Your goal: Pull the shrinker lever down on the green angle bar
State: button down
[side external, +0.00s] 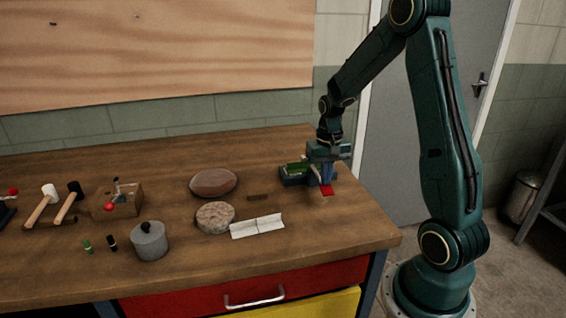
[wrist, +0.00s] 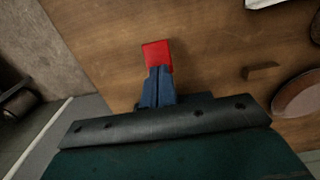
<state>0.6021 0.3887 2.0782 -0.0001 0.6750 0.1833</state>
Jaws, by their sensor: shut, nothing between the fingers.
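A dark blue tool body (side external: 291,181), which looks like the shrinker, sits near the bench's right end. A green piece (side external: 296,167), likely the angle bar, lies on top of it. My gripper (side external: 326,178) points down right beside the tool's right side, its blue fingers shut together with nothing between them. A flat red piece (side external: 327,191) shows just beyond the fingertips; I cannot tell whether it is the lever's grip or whether they touch. In the wrist view the closed fingers (wrist: 158,72) end at the red piece (wrist: 156,55). My wrist hides part of the tool.
Left of the tool are a small brown block (side external: 258,197), a brown oval pad (side external: 213,182), a round stone-like disc (side external: 214,217) and white folded sheet (side external: 257,227). The bench's right edge is close.

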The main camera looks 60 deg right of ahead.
jog(key=shift+f, duration=0.4)
jog(key=shift+r, duration=0.2)
notch_tip(320, 180, up, 11)
jog(key=shift+f, duration=0.15)
dwell(1.4)
dwell(0.7)
notch_tip(320, 180, up, 2)
jog(key=shift+r, duration=0.1)
jog(key=shift+f, duration=3.35)
